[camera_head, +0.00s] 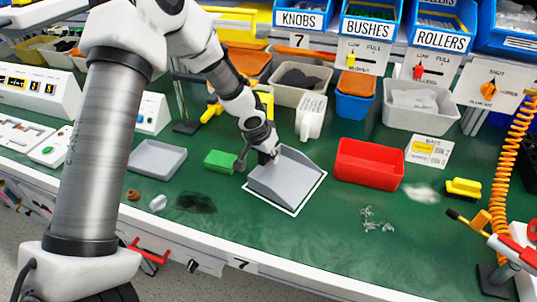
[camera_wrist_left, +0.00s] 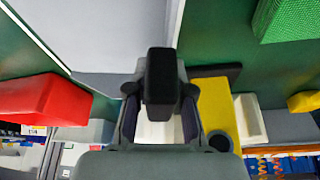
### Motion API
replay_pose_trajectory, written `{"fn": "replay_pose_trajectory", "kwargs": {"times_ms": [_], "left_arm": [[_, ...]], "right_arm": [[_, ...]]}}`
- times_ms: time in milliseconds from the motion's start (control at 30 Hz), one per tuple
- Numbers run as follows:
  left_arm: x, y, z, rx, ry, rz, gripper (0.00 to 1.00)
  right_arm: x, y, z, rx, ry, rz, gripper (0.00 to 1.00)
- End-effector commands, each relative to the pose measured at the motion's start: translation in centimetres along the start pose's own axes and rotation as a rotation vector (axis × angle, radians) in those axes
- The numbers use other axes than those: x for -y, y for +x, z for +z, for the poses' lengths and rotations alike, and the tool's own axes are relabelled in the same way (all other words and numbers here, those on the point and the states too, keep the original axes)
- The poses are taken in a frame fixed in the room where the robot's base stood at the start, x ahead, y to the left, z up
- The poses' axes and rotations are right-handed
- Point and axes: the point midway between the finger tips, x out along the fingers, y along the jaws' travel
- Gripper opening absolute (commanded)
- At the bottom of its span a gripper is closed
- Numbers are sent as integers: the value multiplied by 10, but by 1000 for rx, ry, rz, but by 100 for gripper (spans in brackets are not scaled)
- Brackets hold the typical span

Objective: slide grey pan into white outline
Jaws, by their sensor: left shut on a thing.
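The grey pan (camera_head: 287,178) lies on the green bench top, with its open, wide side toward the front edge. A white outline (camera_head: 272,203) shows on the bench along its left, front and right sides; the pan appears to lie within it, with a green strip at the front. The outline's back part is hidden. My left gripper (camera_head: 262,157) is shut on the pan at its back. In the left wrist view, the gripper (camera_wrist_left: 160,90) covers the grip point, the pan (camera_wrist_left: 110,25) spreads beyond it, and a white outline line (camera_wrist_left: 38,38) runs at left.
A red bin (camera_head: 368,164) stands right of the pan, a green block (camera_head: 221,161) and a shallow grey tray (camera_head: 158,160) left. A white container (camera_head: 311,117) stands behind. Metal bits (camera_head: 376,222) lie front right. A dark stain (camera_head: 197,202) lies front left.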

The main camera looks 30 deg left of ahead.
Motion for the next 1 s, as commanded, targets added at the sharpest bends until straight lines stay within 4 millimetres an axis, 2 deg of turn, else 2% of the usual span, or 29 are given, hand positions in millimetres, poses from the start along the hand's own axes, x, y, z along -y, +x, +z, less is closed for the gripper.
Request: {"fn": "replay_pose_trajectory", "kwargs": {"times_ms": [33,67,100,133,433,567,1000], "left_arm": [[0,0,1,1,0,0,0],[0,0,1,1,0,0,32],[0,0,1,1,0,0,46],[0,0,1,1,0,0,51],[0,-1,0,0,-1,0,51],[0,-11,-1,-1,-3,0,51],[0,-104,-1,-2,-1,0,51]], "right_arm": [[0,0,0,0,0,0,40],[0,0,0,0,0,0,40],[0,0,0,0,0,0,40],[0,0,0,0,0,0,40],[0,0,0,0,0,0,40],[0,0,0,0,0,0,40],[0,0,0,0,0,0,40]]}}
